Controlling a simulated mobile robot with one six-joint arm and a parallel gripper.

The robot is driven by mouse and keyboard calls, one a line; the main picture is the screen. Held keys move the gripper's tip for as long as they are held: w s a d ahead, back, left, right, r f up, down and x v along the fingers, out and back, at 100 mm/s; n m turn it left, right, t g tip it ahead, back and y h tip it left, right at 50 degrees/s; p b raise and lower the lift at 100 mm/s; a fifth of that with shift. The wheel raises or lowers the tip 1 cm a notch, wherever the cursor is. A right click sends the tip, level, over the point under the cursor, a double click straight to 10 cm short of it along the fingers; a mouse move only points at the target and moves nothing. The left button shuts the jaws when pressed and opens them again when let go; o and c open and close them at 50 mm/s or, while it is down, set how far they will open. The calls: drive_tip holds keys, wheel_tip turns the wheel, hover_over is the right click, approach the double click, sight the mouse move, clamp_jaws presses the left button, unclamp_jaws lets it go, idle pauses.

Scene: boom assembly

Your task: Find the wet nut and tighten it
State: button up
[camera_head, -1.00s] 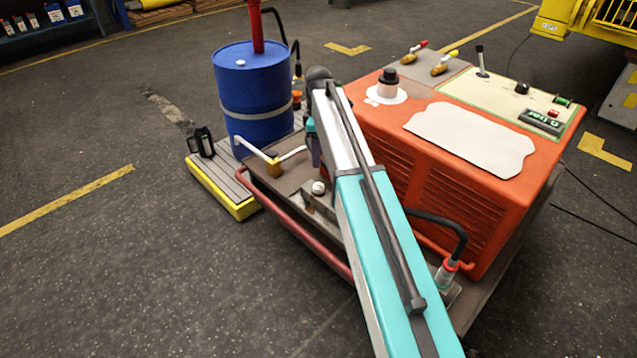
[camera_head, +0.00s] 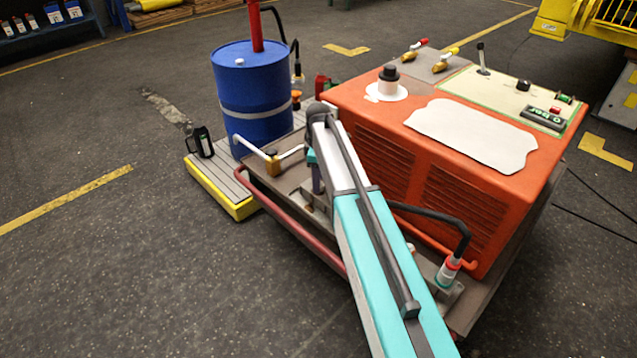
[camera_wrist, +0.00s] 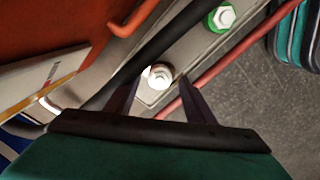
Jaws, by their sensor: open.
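My gripper (camera_wrist: 160,84) is open in the wrist view, with its two dark fingers pointing at a silver nut (camera_wrist: 160,76). The nut lies between the fingertips in the picture, with gaps on both sides. It has a bright shine; I cannot tell whether that is wetness. A second pale nut with a green ring (camera_wrist: 221,17) sits at the upper right, beyond the fingers. In the head view my gripper (camera_head: 317,182) is low over the cart, partly hidden by my arm. A fitting with a red ring (camera_head: 450,266) stands at the orange unit's front.
The orange power unit (camera_head: 470,155) stands close beside my arm. A black hose (camera_wrist: 150,55) runs past the silver nut, and a red rail (camera_wrist: 215,75) runs on its other side. A blue drum (camera_head: 252,95) stands behind. The floor at left is clear.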

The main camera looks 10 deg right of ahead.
drive_tip(key=shift+f, duration=0.65)
drive_tip(key=c, duration=1.1)
drive_tip(key=shift+o, duration=0.2)
